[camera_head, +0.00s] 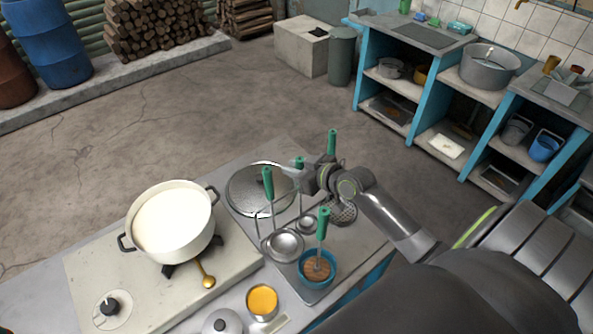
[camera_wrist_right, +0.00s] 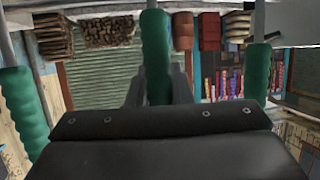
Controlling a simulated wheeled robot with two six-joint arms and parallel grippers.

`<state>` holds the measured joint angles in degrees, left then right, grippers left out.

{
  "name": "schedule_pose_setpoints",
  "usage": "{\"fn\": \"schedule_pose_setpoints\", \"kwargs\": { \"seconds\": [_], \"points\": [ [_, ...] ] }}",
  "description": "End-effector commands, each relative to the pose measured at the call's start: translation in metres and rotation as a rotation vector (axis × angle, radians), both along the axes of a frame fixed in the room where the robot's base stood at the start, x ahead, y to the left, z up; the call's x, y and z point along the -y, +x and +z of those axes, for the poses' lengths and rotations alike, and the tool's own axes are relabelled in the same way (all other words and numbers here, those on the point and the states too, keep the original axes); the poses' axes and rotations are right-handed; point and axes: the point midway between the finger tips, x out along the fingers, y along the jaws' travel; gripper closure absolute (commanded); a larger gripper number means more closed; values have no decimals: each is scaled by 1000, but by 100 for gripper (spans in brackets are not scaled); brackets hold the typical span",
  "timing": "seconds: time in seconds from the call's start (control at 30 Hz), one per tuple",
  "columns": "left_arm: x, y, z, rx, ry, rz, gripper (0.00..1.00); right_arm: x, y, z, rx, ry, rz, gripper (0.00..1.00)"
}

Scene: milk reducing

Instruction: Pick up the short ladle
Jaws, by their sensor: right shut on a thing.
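The short ladle, with a green handle (camera_head: 299,162) and a small metal bowl (camera_head: 307,224), stands upright in the middle of a row of hanging utensils. My right gripper (camera_head: 304,174) is shut on this handle, near its top. In the right wrist view the green handle (camera_wrist_right: 155,50) stands upright between the two fingers. Part of the handle is hidden behind the gripper in the head view. I cannot tell whether the ladle is off its rack. My left gripper is not in view.
A larger ladle (camera_head: 268,183) is close on the left and a skimmer (camera_head: 332,142) close on the right. A white pot (camera_head: 146,249) of milk is on the stove; a round lid (camera_head: 243,190) lies behind.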

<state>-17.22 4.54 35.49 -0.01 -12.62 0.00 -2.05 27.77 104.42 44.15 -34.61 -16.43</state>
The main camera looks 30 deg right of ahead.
Motion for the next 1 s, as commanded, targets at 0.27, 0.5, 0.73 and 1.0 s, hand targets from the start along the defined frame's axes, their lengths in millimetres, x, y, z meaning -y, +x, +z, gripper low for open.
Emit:
{"fn": "schedule_pose_setpoints", "kwargs": {
  "seconds": [0.27, 0.5, 0.73, 1.0],
  "points": [
    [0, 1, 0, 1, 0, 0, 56, 0, 1, 42, 7, -6, 3, 100],
    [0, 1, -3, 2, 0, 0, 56, 0, 1, 97, 7, -8, 3, 100],
    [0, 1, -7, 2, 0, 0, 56, 0, 0, 141, 6, -6, 1, 100],
    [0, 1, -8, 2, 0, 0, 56, 0, 0, 168, 2, -1, 1, 100]
  ]
}}
